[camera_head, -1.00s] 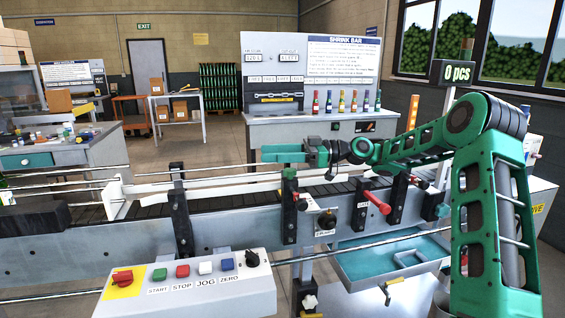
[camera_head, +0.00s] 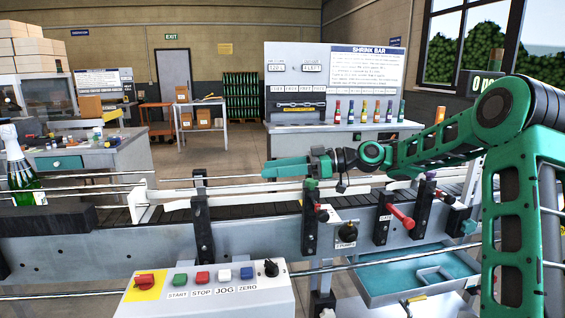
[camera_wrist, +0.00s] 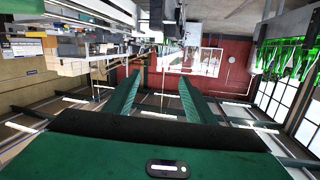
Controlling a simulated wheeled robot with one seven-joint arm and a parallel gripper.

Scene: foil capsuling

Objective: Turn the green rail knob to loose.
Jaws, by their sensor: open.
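The green rail knob (camera_head: 311,184) sits on top of a dark post at the near side of the conveyor, in the head view. A red-tipped lever (camera_head: 322,215) is just below it on the same post. My gripper (camera_head: 264,170) points left above the conveyor rails, with its fingers to the left of the knob. In the wrist view its two green fingers (camera_wrist: 160,92) are spread apart with nothing between them. I cannot make out the green knob in the wrist view.
A purple knob (camera_head: 431,175) and a red lever (camera_head: 400,217) are on posts to the right. A button box (camera_head: 215,285) stands in front. A green bottle (camera_head: 21,165) stands at the far left. A teal tray (camera_head: 400,275) is below the conveyor.

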